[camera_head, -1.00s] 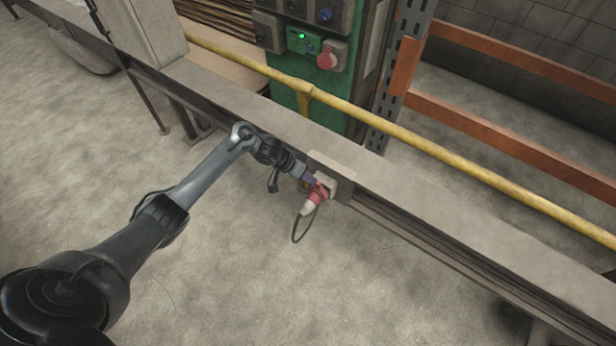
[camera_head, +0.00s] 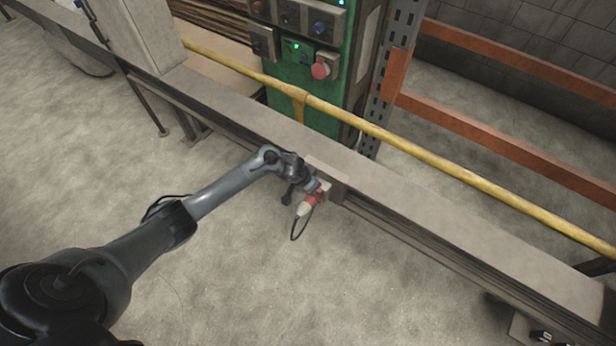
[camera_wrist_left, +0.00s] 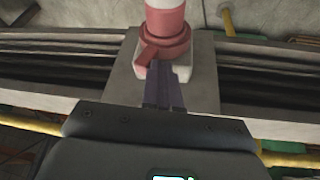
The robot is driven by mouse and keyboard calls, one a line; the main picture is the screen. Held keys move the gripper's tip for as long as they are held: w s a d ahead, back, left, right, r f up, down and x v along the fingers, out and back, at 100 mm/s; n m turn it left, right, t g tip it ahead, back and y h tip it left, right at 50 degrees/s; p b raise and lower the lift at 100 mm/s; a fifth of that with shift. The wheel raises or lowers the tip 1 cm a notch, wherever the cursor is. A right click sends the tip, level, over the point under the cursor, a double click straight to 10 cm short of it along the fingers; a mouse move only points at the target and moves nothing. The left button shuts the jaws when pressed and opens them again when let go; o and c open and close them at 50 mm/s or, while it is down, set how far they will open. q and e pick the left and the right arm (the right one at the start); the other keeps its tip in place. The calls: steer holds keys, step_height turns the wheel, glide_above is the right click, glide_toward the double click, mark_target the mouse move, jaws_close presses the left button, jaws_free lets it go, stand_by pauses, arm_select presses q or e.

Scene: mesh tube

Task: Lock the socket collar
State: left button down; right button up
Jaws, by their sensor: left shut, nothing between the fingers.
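The red socket collar (camera_wrist_left: 165,40) sits on a pale socket housing (camera_wrist_left: 201,79) in the left wrist view, with a red and white plug (camera_wrist_left: 165,8) in it. A lever-like red tab sticks out at the collar's lower left. In the head view the plug (camera_head: 306,205) hangs from the socket on the side of the beam, with a dark cable loop below. My left gripper (camera_wrist_left: 165,75) is shut and empty, its fingertips close to the collar's lower edge; contact cannot be told. In the head view the left gripper (camera_head: 318,187) is beside the socket. My right gripper is not in view.
A long grey beam (camera_head: 430,232) carries the socket on its near side. A yellow rail (camera_head: 430,163) and a green control cabinet (camera_head: 305,75) stand behind it. The concrete floor (camera_head: 330,300) in front is clear.

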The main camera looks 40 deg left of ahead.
mark_target(320, 191)
arm_select(q)
steer(key=shift+w+d+r+y+p, duration=0.15)
steer(key=shift+d+y+p, duration=0.35)
steer(key=shift+d+y, duration=0.4)
steer(key=shift+d+f+m+y, duration=0.4)
steer(key=shift+d+y, duration=0.3)
steer(key=shift+y, duration=0.5)
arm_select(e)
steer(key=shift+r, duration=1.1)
arm_select(q)
steer(key=shift+a, duration=0.15)
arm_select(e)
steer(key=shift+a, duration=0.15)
arm_select(q)
steer(key=shift+a+f, duration=0.1)
steer(key=shift+a, duration=0.05)
steer(key=shift+a+f, duration=0.2)
steer(key=shift+a, duration=0.35)
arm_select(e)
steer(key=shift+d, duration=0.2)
